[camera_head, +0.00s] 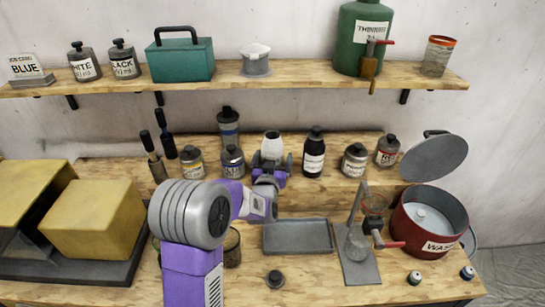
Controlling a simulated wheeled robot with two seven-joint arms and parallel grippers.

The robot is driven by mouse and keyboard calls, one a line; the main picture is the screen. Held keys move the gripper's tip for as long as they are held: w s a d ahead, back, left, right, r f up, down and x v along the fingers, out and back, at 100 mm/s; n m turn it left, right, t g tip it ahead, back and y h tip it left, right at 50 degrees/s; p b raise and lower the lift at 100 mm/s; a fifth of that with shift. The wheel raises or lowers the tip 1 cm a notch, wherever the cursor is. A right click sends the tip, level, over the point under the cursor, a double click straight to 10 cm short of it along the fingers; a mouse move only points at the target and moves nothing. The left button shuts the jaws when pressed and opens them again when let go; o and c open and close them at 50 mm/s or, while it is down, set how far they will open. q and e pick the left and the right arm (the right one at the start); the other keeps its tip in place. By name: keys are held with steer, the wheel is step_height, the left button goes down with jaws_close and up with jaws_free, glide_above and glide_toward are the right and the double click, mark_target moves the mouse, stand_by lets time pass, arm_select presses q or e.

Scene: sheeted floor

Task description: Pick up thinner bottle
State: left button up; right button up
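A green container (361,38) with a white label reading "THINNER" and a red-handled tap stands upright on the upper shelf, right of centre. On the lower riser stand a black bottle (314,152) and a pale-topped bottle (272,144); I cannot read the black bottle's label. My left gripper (273,161) reaches over the bench to the pale-topped bottle. Its fingers are spread, one on each side of the bottle's lower part, which they and the wrist partly hide. I cannot tell whether they touch it. My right gripper is out of view.
Several small jars, including a grey one (354,160), flank the bottles closely. An empty grey tray (297,236), a metal stand (358,243) and a red pot (429,221) with its lid raised stand in front. Yellow boxes (95,219) fill the left.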

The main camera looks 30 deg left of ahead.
arm_select(q)
steer(key=shift+w+a, duration=0.15)
steer(key=shift+w, duration=0.15)
steer(key=shift+c, duration=0.3)
steer(key=shift+r, duration=0.1)
steer(key=c, duration=1.3)
